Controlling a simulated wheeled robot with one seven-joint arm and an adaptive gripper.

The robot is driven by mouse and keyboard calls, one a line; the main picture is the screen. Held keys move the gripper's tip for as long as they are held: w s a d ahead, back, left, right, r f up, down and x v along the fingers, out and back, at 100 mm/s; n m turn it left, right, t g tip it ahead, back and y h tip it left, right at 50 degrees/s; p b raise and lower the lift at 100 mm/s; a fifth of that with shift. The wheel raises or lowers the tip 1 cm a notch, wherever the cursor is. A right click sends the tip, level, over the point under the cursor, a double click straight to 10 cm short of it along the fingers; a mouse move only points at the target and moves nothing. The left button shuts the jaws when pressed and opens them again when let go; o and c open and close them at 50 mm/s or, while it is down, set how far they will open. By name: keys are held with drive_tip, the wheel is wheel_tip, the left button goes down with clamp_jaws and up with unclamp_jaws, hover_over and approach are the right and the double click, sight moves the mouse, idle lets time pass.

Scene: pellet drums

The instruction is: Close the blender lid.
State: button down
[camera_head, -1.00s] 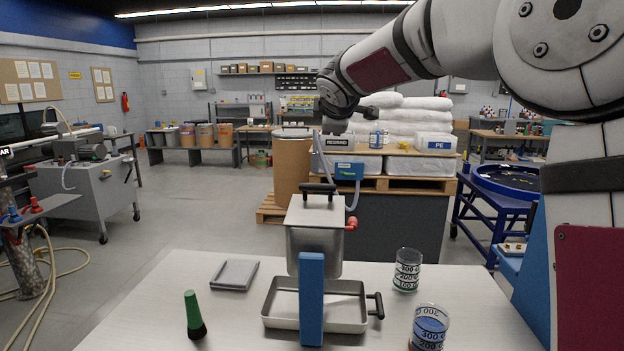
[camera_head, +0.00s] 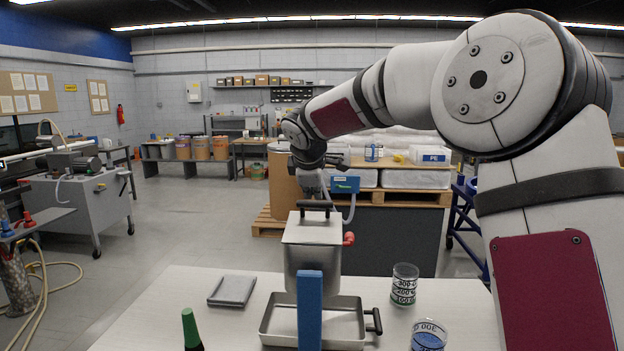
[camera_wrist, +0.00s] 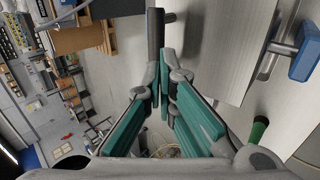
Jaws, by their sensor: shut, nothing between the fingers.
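The blender is a grey metal hopper (camera_head: 313,272) over a shallow metal tray (camera_head: 278,325), with a blue post (camera_head: 310,312) in front. Its lid (camera_head: 312,230) is a flat grey plate at the hopper's top, with a black bar handle (camera_head: 314,205) at its far side. I cannot tell whether the lid lies fully flat. My gripper (camera_head: 316,194) is shut and empty, just above or behind the handle. In the wrist view, the teal-padded fingertips (camera_wrist: 166,66) point at the handle's dark bar (camera_wrist: 155,32), beside the grey lid (camera_wrist: 225,40). Contact is unclear.
A red knob (camera_head: 348,239) sticks out at the hopper's right. Two graduated beakers (camera_head: 404,286) (camera_head: 428,337) stand right of the tray. A loaded pallet (camera_head: 400,195) stands behind the table.

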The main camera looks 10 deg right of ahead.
sight(314, 204)
drive_tip(key=shift+p+x, duration=0.35)
drive_tip(key=shift+x, duration=1.85)
drive_tip(key=shift+b+x, duration=1.15)
drive_tip(key=shift+x, duration=0.1)
drive_tip(key=shift+s+r, duration=0.1)
